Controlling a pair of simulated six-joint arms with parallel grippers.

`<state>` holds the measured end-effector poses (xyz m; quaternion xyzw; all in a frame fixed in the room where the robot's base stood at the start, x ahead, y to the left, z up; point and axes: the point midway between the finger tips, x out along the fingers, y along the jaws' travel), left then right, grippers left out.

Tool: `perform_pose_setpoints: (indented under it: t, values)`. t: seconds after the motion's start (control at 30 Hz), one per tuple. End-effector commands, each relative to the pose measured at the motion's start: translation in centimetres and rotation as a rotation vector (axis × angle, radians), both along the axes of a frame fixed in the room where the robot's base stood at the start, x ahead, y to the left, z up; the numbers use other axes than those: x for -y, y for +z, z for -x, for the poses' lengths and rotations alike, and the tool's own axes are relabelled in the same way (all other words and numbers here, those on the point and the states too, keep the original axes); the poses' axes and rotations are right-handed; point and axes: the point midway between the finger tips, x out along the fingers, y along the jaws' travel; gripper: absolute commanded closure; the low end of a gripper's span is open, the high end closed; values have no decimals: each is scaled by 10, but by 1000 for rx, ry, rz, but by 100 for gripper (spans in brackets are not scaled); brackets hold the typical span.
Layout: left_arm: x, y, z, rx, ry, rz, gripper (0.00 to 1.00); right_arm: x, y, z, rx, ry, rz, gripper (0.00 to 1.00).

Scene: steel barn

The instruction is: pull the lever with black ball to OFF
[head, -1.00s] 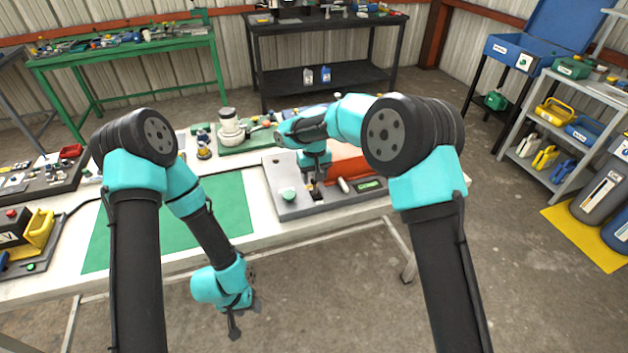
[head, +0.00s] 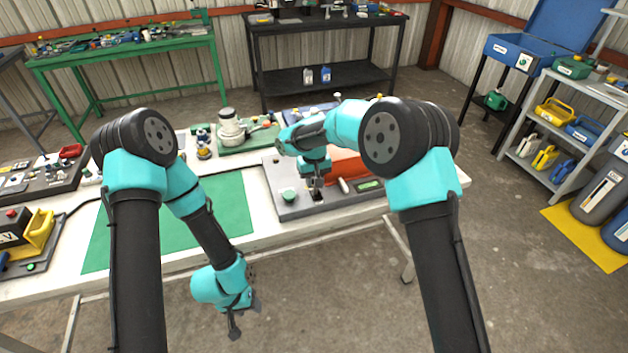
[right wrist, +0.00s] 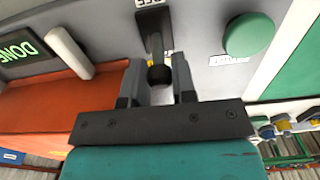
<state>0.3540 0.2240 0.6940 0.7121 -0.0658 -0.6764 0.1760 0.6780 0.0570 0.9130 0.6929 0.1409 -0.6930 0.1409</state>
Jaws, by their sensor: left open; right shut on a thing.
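The lever with the black ball (right wrist: 160,75) stands in a dark slot on the grey panel (head: 290,211). My right gripper (right wrist: 158,82) has its fingers on both sides of the ball and is shut on it. In the head view the right gripper (head: 317,188) is over the panel's front part, and the ball is too small to tell there. In the right wrist view a label partly cut off at the top edge lies beyond the slot. My left gripper (head: 243,318) is open and empty, low in front of the table.
The panel also carries a green button (right wrist: 249,35), a white-handled lever (right wrist: 70,53), an orange-red block (right wrist: 50,107) and a green-lettered display (right wrist: 20,50). A green mat (head: 222,210) lies left of the panel. A pale pot-like object (head: 232,128) stands behind.

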Motion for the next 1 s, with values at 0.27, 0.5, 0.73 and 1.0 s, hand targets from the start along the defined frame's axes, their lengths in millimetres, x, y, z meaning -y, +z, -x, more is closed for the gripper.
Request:
perform_pose_setpoints:
  t: [0.27,0.5,0.73,1.0]
  values:
    - [0,0,0,0,0,0,52,1,1,1,24,0,-7,99]
    - [0,0,0,0,0,0,52,4,2,5,120,-2,-45,99]
    - [0,0,0,0,0,0,52,8,4,9,225,-2,-86,99]
    - [0,0,0,0,0,0,52,11,4,11,306,-6,-116,99]
